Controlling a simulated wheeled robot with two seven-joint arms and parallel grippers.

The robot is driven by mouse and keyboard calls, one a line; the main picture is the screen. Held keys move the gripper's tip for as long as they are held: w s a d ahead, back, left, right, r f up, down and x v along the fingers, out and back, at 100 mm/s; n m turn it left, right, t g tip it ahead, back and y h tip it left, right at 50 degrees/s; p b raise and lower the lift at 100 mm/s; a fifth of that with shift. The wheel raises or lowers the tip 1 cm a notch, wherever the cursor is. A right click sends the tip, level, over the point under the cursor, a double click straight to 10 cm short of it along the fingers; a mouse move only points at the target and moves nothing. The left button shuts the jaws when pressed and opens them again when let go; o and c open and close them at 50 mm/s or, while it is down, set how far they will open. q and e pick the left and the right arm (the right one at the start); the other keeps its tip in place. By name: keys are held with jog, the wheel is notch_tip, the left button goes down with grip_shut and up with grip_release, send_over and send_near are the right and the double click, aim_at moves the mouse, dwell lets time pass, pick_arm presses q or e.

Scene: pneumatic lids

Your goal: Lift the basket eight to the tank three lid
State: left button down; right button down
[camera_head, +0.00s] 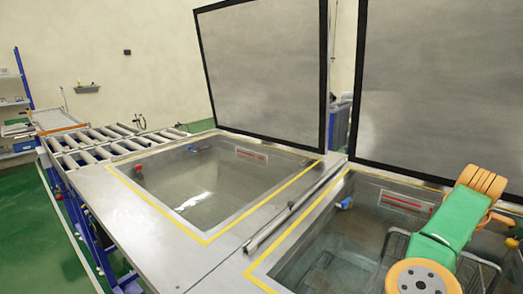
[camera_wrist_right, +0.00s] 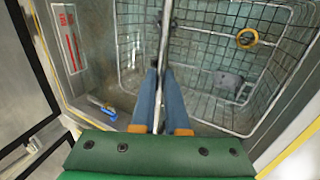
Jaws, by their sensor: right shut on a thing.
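A wire basket (camera_head: 482,262) sits in the tank at the bottom right of the head view, partly hidden by my green and orange right arm. In the right wrist view the basket (camera_wrist_right: 205,62) fills the upper middle. Its bar handle (camera_wrist_right: 166,30) runs between the blue fingers of my right gripper (camera_wrist_right: 161,74), which is shut on it. A yellow ring (camera_wrist_right: 246,39) and a grey part (camera_wrist_right: 230,82) show in the basket. Two tank lids stand raised, one at centre (camera_head: 262,65) and one at right (camera_head: 440,85). No tank or basket number is readable. My left gripper is out of view.
A second tank (camera_head: 215,180) with clear liquid and a yellow border lies left of the basket's tank. A metal rail (camera_head: 295,208) runs between the tanks. A roller conveyor (camera_head: 100,140) is beyond on the left. Green floor (camera_head: 35,230) is free at far left.

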notch_tip(320, 180, up, 13)
jog(key=p, duration=1.2)
notch_tip(320, 180, down, 25)
jog(key=b, duration=2.2)
jog(key=shift+f+b, duration=0.15)
jog(key=shift+b, duration=0.15)
jog(key=shift+p+v, duration=0.6)
jog(key=shift+v, duration=0.6)
jog(key=p+v, duration=0.2)
jog(key=v, duration=0.6)
jog(key=shift+r+p, duration=0.3)
jog(key=shift+p, duration=0.1)
